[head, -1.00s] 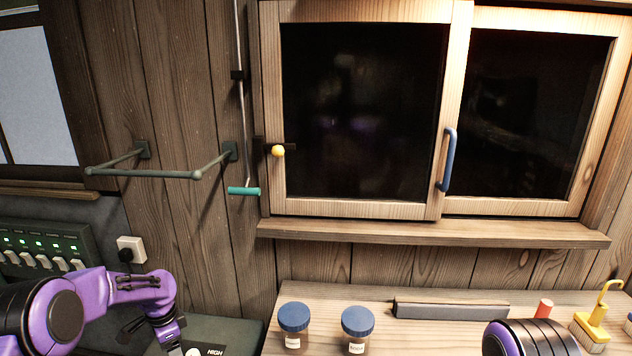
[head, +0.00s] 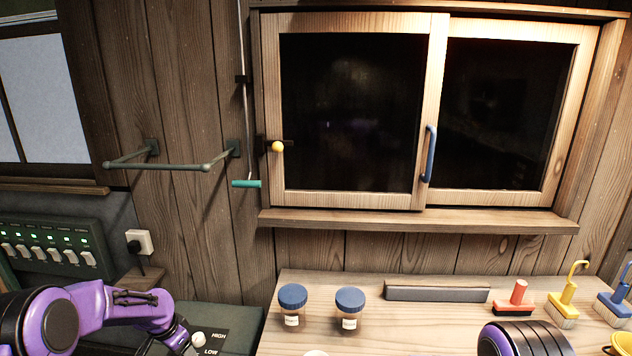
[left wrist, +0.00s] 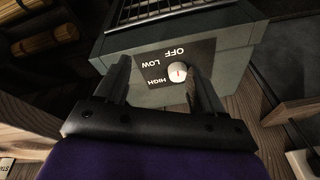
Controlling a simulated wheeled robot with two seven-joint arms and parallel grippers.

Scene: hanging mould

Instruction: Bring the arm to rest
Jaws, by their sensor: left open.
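My left arm (head: 90,312) comes in from the lower left of the head view, bent down towards a dark box with a dial panel. In the left wrist view my left gripper (left wrist: 160,78) is open, its two dark fingers apart with nothing held between them. A pale round knob (left wrist: 178,72) on the box face, marked OFF, LOW and HIGH, appears between the fingers; I cannot tell the exact gap to it. The knob also shows in the head view (head: 198,339). Part of my right arm (head: 522,340) shows at the bottom right; its gripper is out of view.
A switch panel (head: 50,243) is on the left wall, with a grey bar (head: 160,166) above. The wooden bench (head: 420,325) holds two blue-lidded jars (head: 292,305) and several brushes (head: 562,300). The sliding window (head: 350,120) is behind.

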